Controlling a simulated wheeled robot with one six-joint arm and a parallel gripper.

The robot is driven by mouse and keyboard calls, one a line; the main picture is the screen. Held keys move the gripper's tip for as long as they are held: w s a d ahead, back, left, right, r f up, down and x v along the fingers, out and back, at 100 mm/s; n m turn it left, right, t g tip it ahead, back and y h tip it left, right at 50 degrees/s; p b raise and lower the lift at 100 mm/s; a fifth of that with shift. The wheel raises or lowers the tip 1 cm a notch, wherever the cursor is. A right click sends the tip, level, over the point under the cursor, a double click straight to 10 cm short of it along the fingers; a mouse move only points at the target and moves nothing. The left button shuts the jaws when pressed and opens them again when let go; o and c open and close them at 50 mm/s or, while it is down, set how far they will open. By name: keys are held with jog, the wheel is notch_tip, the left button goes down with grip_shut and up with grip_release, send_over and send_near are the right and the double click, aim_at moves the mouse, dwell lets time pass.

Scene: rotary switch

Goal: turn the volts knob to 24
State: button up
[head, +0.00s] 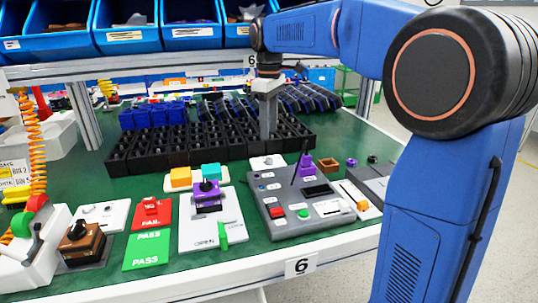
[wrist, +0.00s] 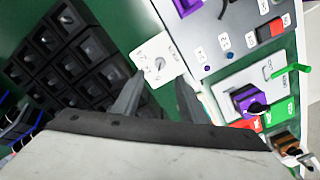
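A small white plate (head: 262,165) with a round grey knob lies on the green table, between the black bin grid and the grey control panel. In the wrist view the knob (wrist: 159,63) sits on this plate just beyond my fingertips. It looks like the volts knob, but its markings are too small to read, so its setting cannot be told. My gripper (head: 268,132) points down above the table, behind the plate in the head view. In the wrist view my gripper (wrist: 158,82) has its two fingers apart, with nothing held between them.
Black bins (head: 180,157) fill the table behind. A white station with a purple block (head: 207,190), a red FAIL card (head: 151,211) and a green PASS card (head: 148,248) stand left.

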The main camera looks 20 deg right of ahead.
aim_at(269, 159)
notch_tip(269, 159, down, 10)
jog(key=shift+r, duration=0.1)
dwell(0.4)
grip_shut()
